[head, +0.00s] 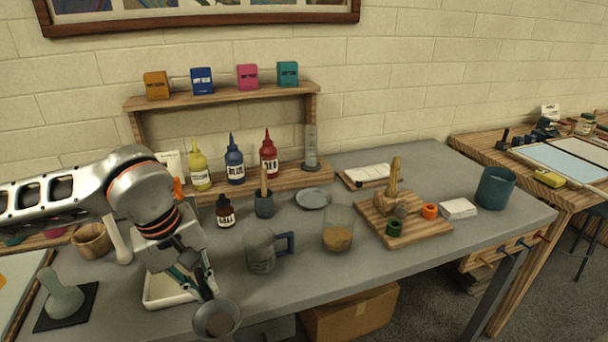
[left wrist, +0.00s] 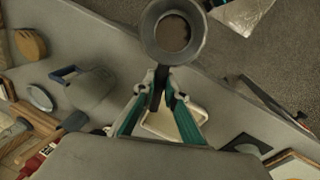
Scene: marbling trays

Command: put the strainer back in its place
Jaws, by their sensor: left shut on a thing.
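The strainer (head: 217,318) is a small round grey cup with a brownish-grey inside. My left gripper (head: 207,290) is shut on its short handle and holds it out at the front edge of the table, in front of the white tray (head: 152,303). The left wrist view shows the strainer's round rim (left wrist: 150,32) beyond the fingertips (left wrist: 162,92), with the dark handle between them. The fingers hide part of the handle. In that view the white tray (left wrist: 158,128) lies below the fingers. My right gripper shows in neither view.
A grey jug (head: 261,252), a glass beaker (head: 338,232) and a grey dish (head: 313,198) stand right of the arm. A wooden board (head: 425,228) with stamps lies farther right. A pestle-like tool on a dark mat (head: 48,322) is at left. The front middle is clear.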

